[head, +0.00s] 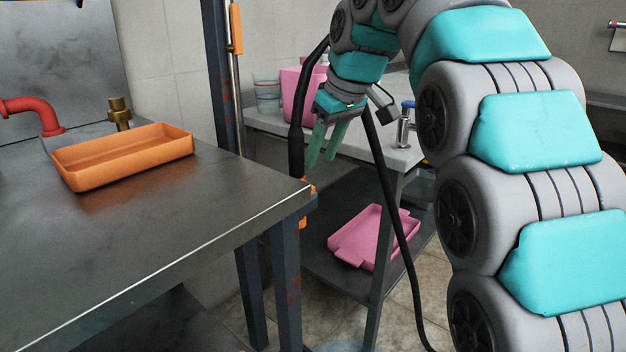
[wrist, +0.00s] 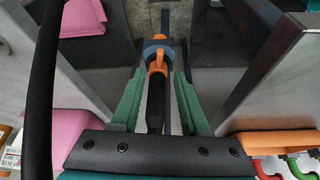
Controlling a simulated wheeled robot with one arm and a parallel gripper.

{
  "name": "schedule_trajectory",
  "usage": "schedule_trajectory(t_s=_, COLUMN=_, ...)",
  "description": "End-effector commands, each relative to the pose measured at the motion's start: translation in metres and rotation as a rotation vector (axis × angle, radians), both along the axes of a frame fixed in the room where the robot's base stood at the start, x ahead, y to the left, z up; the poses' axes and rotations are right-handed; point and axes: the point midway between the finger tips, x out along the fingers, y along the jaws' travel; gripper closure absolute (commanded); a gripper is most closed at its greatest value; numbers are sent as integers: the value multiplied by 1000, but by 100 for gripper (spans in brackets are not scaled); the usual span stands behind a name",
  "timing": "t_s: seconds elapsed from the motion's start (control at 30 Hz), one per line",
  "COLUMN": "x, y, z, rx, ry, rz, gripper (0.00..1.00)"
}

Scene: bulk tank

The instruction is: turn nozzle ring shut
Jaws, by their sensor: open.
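The nozzle hangs from a black hose (head: 296,140) beside the corner of the steel table. In the head view its orange part (head: 304,222) shows by that corner. In the wrist view a blue-grey ring (wrist: 150,50) is around the nozzle, with an orange lever (wrist: 158,64) in front of it. My gripper (head: 322,158) is open, with green fingers pointing down; it also shows in the wrist view (wrist: 158,76). There the fingers lie on either side of the nozzle, with gaps visible. I cannot tell whether either finger touches the ring.
The steel table (head: 150,240) carries an orange tray (head: 125,160) and a red pipe (head: 35,110). A side bench (head: 370,145) holds a pink bucket (head: 292,95) and a tap (head: 405,125). A pink tray (head: 372,235) lies on its lower shelf. Another black hose hangs in front.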

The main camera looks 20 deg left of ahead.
Motion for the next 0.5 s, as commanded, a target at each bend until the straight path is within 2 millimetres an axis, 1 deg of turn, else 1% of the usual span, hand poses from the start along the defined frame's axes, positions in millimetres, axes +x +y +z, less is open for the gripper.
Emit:
schedule_trajectory(t_s=0.17, x=2, y=5, z=-15, rx=-2, ry=1, rz=0, gripper=55)
schedule_trajectory(t_s=0.5, x=12, y=20, z=-59, rx=-1, ry=3, rz=-2, gripper=55)
